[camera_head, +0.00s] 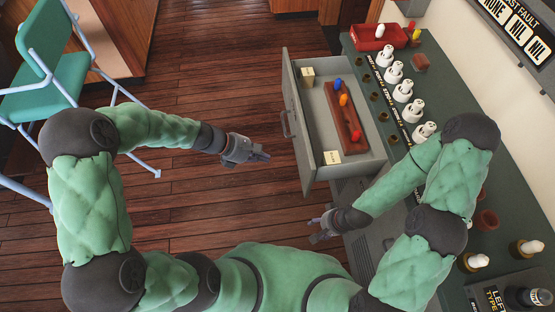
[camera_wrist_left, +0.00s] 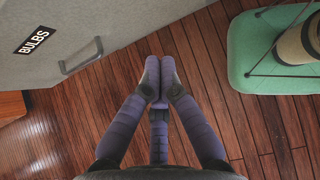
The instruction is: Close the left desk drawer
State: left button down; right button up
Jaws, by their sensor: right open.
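The grey desk drawer (camera_head: 335,169) is pulled out from the desk (camera_head: 378,62). Its handle (camera_head: 286,124) faces left in the head view. The left wrist view shows the grey drawer front (camera_wrist_left: 130,22) with a BULBS label and the handle (camera_wrist_left: 80,56). My left gripper (camera_head: 266,156) is in front of the drawer front, apart from the handle. In the left wrist view its purple fingertips (camera_wrist_left: 159,78) are together with nothing between them. My right gripper (camera_head: 314,229) is open and empty, below the drawer's near side in the picture.
The drawer holds a brown rack (camera_head: 344,118) with coloured pieces and two small cream boxes. The desk top carries white-topped pieces and a red tray (camera_head: 380,38). A green chair (camera_head: 45,75) stands at left. The wooden floor before the drawer is clear.

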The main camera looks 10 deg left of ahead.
aim_at(302, 165)
pick_arm(q)
jog(key=shift+w+d+r+b+x, duration=0.1)
jog(key=shift+d+r+b+x, duration=0.2)
jog(key=shift+b+x, duration=1.1)
jog(key=shift+w+d+r+b+x, duration=0.1)
jog(key=shift+d+r+b+x, duration=0.2)
jog(key=shift+x, duration=2.3)
jog(key=shift+w+d+r+b+x, duration=0.1)
jog(key=shift+d+r+b+x, duration=0.45)
jog(key=shift+x, duration=1.45)
pick_arm(e)
jog(key=shift+f, duration=2.6)
pick_arm(q)
jog(key=shift+a+f, duration=0.1)
jog(key=shift+a, duration=0.1)
